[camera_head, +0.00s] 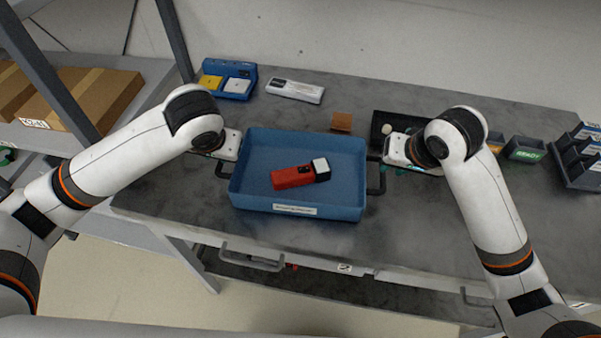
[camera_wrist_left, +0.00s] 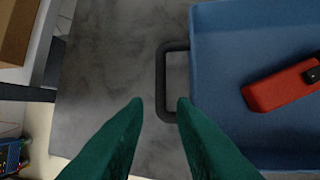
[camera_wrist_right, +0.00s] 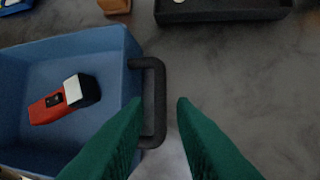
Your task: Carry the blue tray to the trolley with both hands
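The blue tray (camera_head: 298,206) rests on a grey worktop, with a red and white object (camera_head: 300,174) inside it. It has a dark handle on each side. My left gripper (camera_wrist_left: 160,101) is open; the left handle (camera_wrist_left: 161,82) shows between its fingertips in the left wrist view. My right gripper (camera_wrist_right: 160,101) is open; the right handle (camera_wrist_right: 160,100) lies between its fingers in the right wrist view. Neither gripper is closed on a handle. Whether the fingers are level with the handles or above them, I cannot tell. I cannot clearly make out the trolley.
The worktop (camera_head: 420,230) is bare right of the tray. Behind are a blue holder (camera_head: 229,75), a white device (camera_head: 294,91), a brown block (camera_head: 342,121) and a dark tray (camera_head: 384,117). Dark bins (camera_head: 524,149) stand right. A shelf with cardboard boxes (camera_head: 95,100) is at left.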

